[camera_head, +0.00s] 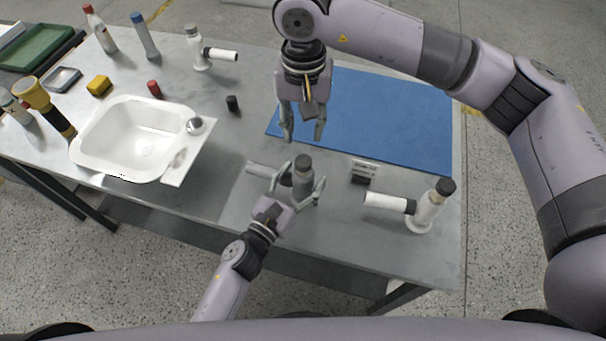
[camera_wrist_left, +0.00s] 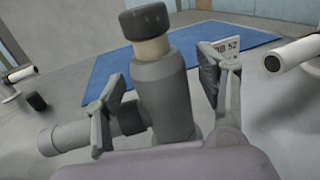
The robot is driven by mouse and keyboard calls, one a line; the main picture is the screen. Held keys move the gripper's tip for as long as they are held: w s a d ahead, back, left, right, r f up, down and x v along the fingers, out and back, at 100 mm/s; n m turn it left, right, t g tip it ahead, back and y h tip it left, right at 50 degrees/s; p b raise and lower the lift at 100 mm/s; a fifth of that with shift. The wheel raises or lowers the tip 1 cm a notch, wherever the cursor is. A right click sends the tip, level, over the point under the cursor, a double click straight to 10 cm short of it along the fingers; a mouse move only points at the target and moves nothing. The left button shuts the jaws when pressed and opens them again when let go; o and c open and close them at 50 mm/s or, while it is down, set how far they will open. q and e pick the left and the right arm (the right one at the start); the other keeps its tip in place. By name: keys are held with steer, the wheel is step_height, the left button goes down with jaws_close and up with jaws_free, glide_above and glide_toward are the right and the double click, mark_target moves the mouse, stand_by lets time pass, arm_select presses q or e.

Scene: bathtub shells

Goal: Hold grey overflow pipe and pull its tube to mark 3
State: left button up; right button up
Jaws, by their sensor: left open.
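The grey overflow pipe (camera_head: 303,180) stands upright on the table with a dark cap. Its side tube (camera_head: 262,170) points left; it also shows in the left wrist view (camera_wrist_left: 66,138). My left gripper (camera_head: 300,188) is open, with one finger on each side of the pipe body (camera_wrist_left: 165,90). The left finger passes in front of the side tube's root, and contact cannot be told. My right gripper (camera_head: 303,137) points down, open and empty, above and behind the pipe. No mark numbers are readable on the tube.
A small sign (camera_head: 365,170) stands right of the pipe. A white pipe with a side tube (camera_head: 428,210) is near the right front edge, another (camera_head: 198,55) at the back. A white basin (camera_head: 130,140) is left. A blue mat (camera_head: 390,115) lies behind.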

arm_select(q)
steer(key=shift+w+d, duration=0.25)
steer(key=shift+w, duration=0.05)
steer(key=shift+c, duration=0.2)
